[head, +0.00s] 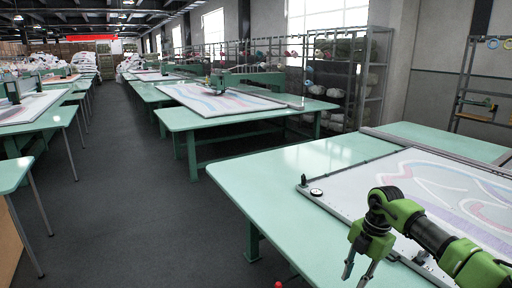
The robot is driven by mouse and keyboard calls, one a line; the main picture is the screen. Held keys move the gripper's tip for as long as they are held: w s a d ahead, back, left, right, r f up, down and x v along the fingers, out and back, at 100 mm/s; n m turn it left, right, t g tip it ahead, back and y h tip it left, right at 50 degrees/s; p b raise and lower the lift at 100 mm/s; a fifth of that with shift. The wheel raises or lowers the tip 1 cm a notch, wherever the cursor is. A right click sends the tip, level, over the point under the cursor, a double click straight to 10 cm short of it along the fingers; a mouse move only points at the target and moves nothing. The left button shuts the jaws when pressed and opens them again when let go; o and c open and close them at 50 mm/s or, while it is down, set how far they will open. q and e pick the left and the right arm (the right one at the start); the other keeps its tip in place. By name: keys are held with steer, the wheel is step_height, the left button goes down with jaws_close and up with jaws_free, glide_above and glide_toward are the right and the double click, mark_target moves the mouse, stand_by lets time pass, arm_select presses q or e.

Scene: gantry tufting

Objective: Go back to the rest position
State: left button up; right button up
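My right arm comes in from the lower right, and its green and black gripper (358,276) points down near the front edge of the closest table. Its two fingers are spread apart with a gap between them, and nothing shows between them. The lowest part of the fingers is close to the bottom of the picture. My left gripper is not in view.
The near mint-green table (290,165) carries a framed panel (440,180) with a pastel pattern, below and behind my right arm. More tables (190,118) stand further back and at left. A shelf rack (345,80) stands behind. The dark floor aisle (125,200) is clear.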

steer(key=a+f+m+t+y+b, duration=0.1)
steer(key=a+f+m+t+y, duration=0.8)
steer(key=a+f, duration=1)
steer(key=s+d+f+m+h, duration=0.3)
steer(key=s+d+f, duration=0.1)
steer(key=s+f, duration=0.4)
steer(key=s+d+f+m+h, duration=0.25)
steer(key=s+d+f, duration=0.2)
steer(key=f, duration=0.55)
steer(key=s+d+f+m+h, duration=0.3)
steer(key=s+d+f+m, duration=0.1)
steer(key=s+f, duration=0.45)
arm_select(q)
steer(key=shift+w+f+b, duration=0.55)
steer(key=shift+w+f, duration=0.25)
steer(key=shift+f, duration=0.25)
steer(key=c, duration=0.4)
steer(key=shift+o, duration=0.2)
arm_select(e)
steer(key=s+d+f+m+g, duration=0.1)
steer(key=s+f, duration=0.3)
steer(key=s, duration=0.7)
steer(key=s+d+f+m+g+h, duration=0.1)
steer(key=s+f+g, duration=0.3)
steer(key=s, duration=0.7)
steer(key=s+d+f+m+g+h, duration=0.1)
steer(key=s+f+g, duration=0.2)
steer(key=s, duration=0.9)
steer(key=shift+f+m, duration=0.35)
steer(key=shift+f, duration=0.2)
